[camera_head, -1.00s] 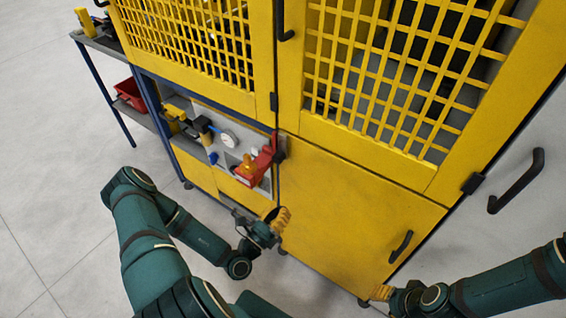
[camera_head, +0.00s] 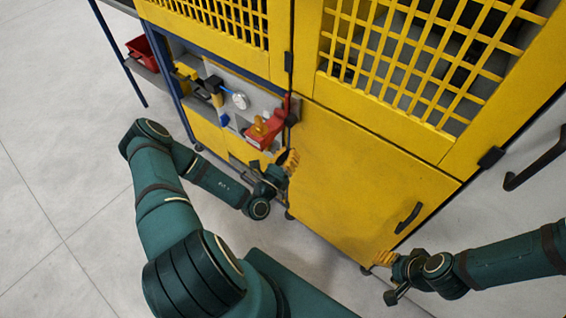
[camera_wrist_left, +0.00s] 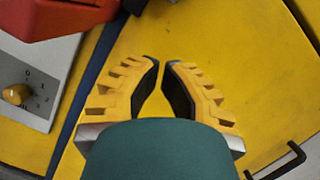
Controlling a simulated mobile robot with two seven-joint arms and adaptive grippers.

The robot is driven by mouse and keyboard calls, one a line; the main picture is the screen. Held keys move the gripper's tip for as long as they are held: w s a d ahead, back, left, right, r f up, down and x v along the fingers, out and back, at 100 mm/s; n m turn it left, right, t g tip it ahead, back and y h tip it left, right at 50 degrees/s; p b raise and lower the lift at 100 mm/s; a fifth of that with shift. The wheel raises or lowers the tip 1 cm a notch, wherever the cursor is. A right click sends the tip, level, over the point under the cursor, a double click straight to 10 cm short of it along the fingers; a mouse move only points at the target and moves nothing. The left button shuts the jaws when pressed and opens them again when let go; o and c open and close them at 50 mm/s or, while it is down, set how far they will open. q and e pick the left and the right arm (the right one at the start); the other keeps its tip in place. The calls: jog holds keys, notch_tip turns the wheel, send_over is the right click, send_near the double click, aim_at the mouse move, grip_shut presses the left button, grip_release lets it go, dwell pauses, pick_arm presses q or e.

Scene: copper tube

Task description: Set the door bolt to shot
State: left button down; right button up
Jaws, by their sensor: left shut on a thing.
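My left gripper (camera_head: 290,158) is at the left edge of the lower yellow door (camera_head: 355,185), below the red box. In the left wrist view its two yellow fingers (camera_wrist_left: 161,64) are close together at the tips, with a narrow gap, in front of the yellow panel. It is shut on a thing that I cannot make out. I cannot pick out the door bolt in either view, nor tell how it is set. My right gripper (camera_head: 382,259) is low by the door's bottom right corner; whether it is open is unclear.
The red box (camera_head: 262,131) with a yellow knob and a round gauge (camera_head: 240,101) are on the grey panel left of the door. A black door handle (camera_head: 408,218) is at the door's lower right. A shelf with a red bin (camera_head: 142,53) stands at the back left. The grey floor is clear.

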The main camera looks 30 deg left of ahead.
aim_at(291, 124)
pick_arm(q)
jog(key=x, duration=0.3)
jog(key=shift+w, duration=0.3)
jog(key=r, duration=0.1)
jog(key=a+r, duration=0.1)
jog(key=r, duration=0.1)
jog(key=shift+w+a+b, duration=0.15)
jog(key=shift+a+b, duration=0.05)
jog(key=shift+b, duration=0.1)
jog(key=shift+a+r, duration=0.2)
jog(key=shift+r, duration=0.2)
notch_tip(291, 124, up, 5)
jog(key=p, duration=0.6)
jog(key=shift+f+p, duration=0.1)
jog(key=shift+p, duration=0.25)
jog(key=shift+r+p, duration=0.2)
jog(key=shift+p, duration=0.1)
jog(key=shift+f, duration=0.2)
